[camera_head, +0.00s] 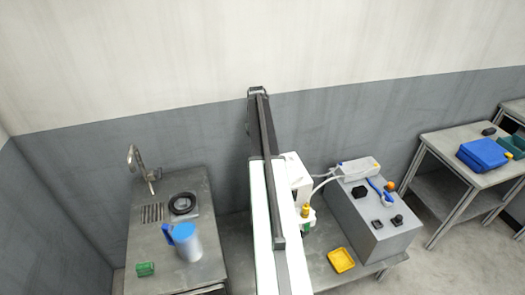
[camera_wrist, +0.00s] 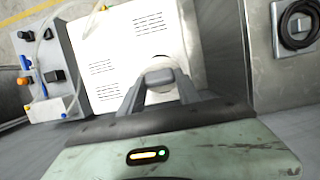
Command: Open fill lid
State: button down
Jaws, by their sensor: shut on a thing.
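In the wrist view, my gripper (camera_wrist: 160,82) is shut on a small grey knob (camera_wrist: 159,75). The knob sits on a pale round lid (camera_wrist: 158,61) on top of a white machine (camera_wrist: 112,62) with vent slots. My fingers hide part of the lid, and I cannot tell whether it is seated or lifted. In the head view the white machine (camera_head: 296,170) is partly hidden behind my arm, and my gripper is not visible there.
A grey control box (camera_head: 372,215) with hoses and knobs stands right of the machine. A yellow tray (camera_head: 341,260) lies in front. At left, a sink counter (camera_head: 150,265) holds a blue-topped jug (camera_head: 186,243), a black ring (camera_head: 182,203) and a green block (camera_head: 146,269).

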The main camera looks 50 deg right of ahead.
jog(key=shift+w+a, duration=0.1)
jog(key=shift+a, duration=0.05)
jog(key=c, duration=0.8)
grip_release()
jog(key=shift+c, duration=0.2)
jog(key=shift+s, duration=0.2)
jog(key=shift+r, duration=0.2)
jog(key=p+v, duration=0.7)
jog(key=shift+r, duration=0.25)
jog(key=shift+f, duration=0.1)
